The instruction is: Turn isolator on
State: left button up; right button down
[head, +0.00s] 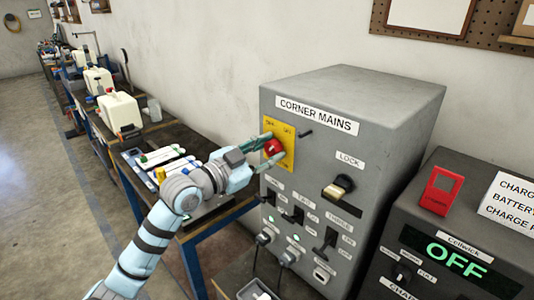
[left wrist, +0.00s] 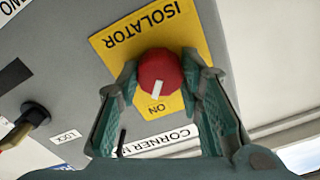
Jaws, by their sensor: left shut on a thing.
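The isolator is a red rotary knob (head: 273,147) on a yellow plate (head: 287,158) on the front of the grey "CORNER MAINS" cabinet (head: 355,98). My left gripper (head: 268,148) reaches it from the left, one finger above and one below. In the left wrist view the red knob (left wrist: 160,72) sits between the two fingers of my left gripper (left wrist: 160,66), which are shut on it. The yellow plate (left wrist: 196,50) reads "ISOLATOR" and "ON", upside down. The knob's white mark (left wrist: 156,90) points roughly toward "ON". My right gripper is not in view.
Below the knob, the cabinet carries a black-and-cream LOCK handle (head: 338,188), several switches and sockets. A charger (head: 462,240) showing "OFF" stands at the right, with a red tag (head: 441,190). A workbench (head: 180,140) with white containers runs along the wall at left. Open floor (head: 60,190) lies left.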

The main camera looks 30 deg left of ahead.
pick_arm(q)
jog(key=shift+r+m, duration=0.2)
jog(key=shift+m, duration=0.4)
jog(key=o, duration=1)
jog(key=shift+c, duration=0.2)
jog(key=shift+o, duration=1)
jog(key=shift+w+f, duration=0.1)
jog(key=shift+f, duration=0.1)
jog(key=v, duration=0.7)
jog(key=shift+s, duration=0.25)
